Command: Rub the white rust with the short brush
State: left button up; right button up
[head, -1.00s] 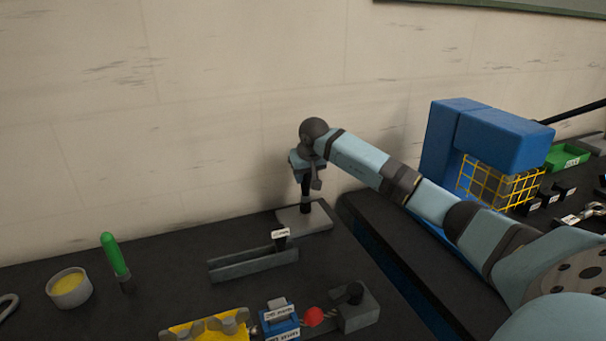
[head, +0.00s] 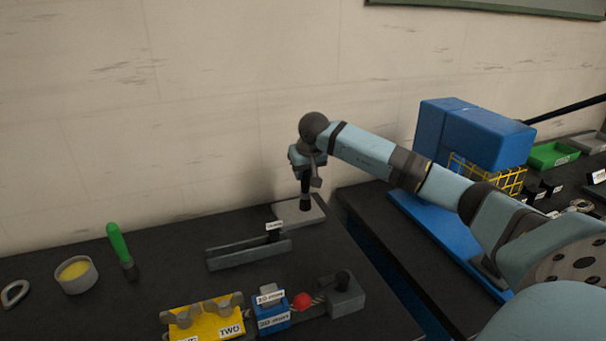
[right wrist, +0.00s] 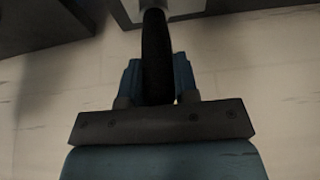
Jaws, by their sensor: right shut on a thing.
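My right gripper (head: 306,183) is shut on a dark upright handle (head: 305,203) above a grey plate (head: 285,213) at the back of the left bench. In the right wrist view, the black handle (right wrist: 156,55) runs between the blue fingers (right wrist: 157,82) toward a pale grey surface. Whether this handle belongs to a brush cannot be told. A tool with a green grip (head: 118,242) and dark lower end stands tilted on the left; it may be a brush. I cannot make out any white rust. My left gripper is not in view.
A round tub with yellow contents (head: 76,274) and a grey ring (head: 15,293) are at left. A grey channel (head: 248,255), yellow holder (head: 207,327), labelled blue block (head: 273,312) and grey block (head: 342,298) lie nearer. A gap separates the right bench with its blue machine (head: 470,135).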

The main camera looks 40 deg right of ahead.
notch_tip(320, 180, up, 4)
jog(key=shift+s+f+p, duration=0.1)
jog(key=shift+p, duration=0.85)
jog(key=shift+r+p, duration=0.3)
jog(key=shift+r, duration=0.25)
jog(key=shift+r, duration=0.1)
